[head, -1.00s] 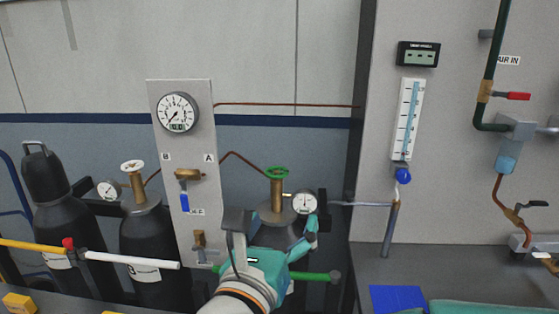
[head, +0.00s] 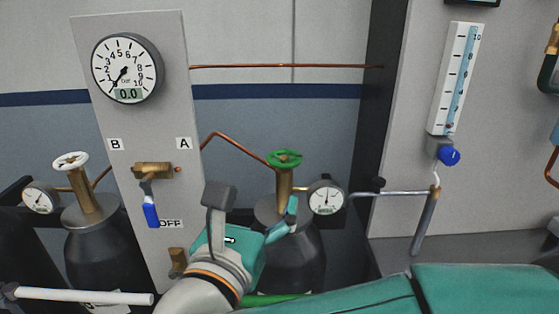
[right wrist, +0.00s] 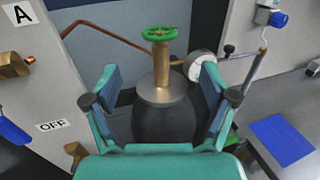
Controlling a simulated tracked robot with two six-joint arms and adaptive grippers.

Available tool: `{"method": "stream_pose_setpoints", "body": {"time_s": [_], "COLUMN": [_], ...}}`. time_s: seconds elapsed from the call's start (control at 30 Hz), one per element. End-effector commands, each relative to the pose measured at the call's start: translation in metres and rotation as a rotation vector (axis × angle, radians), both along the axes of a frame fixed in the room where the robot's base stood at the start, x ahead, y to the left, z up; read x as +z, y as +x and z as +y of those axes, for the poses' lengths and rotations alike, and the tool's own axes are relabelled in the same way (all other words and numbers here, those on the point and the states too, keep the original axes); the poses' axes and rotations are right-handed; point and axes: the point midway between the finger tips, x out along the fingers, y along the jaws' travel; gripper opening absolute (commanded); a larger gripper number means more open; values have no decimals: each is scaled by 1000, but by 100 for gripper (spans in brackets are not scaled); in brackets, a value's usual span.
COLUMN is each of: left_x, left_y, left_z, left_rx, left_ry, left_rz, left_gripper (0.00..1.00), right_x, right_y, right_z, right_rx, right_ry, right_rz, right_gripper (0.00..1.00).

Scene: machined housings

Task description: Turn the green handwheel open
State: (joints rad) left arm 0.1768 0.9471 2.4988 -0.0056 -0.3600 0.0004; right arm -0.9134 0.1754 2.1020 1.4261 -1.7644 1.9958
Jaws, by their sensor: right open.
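The green handwheel (head: 284,159) sits on a brass valve stem (head: 284,190) on top of a dark gas cylinder (head: 300,262), right of the gauge panel. It also shows near the top middle of the right wrist view (right wrist: 159,33). My right gripper (head: 256,203) is open and empty, its teal fingers pointing up toward the valve. In the right wrist view, the handwheel is beyond the spread fingertips (right wrist: 158,85), roughly centred between them, and not touched. My left gripper is not in view.
The panel (head: 172,60) carries a round gauge (head: 125,68) reading 0.0 and a blue-handled valve (head: 151,214) by an OFF label. A white-wheeled cylinder (head: 70,161) stands at left. A small gauge (head: 327,197) and a grey pipe (head: 395,192) lie right of the green wheel.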

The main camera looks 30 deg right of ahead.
Motion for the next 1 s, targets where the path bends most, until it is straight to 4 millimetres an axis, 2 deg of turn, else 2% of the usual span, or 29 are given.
{"method": "stream_pose_setpoints", "body": {"time_s": [0.07,0.27,0.8,1.0], "left_x": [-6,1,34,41], "left_y": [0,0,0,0], "left_z": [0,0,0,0], "left_rx": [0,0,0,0], "left_ry": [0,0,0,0], "left_rz": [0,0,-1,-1], "left_gripper": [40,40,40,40], "right_x": [-6,-4,-3,-4], "right_y": [1,13,94,116], "right_z": [-2,-15,-88,-106], "right_rx": [-3,-8,-6,-2], "right_ry": [0,0,0,-1], "right_rz": [0,1,3,2], "right_gripper": [84,84,84,84]}}
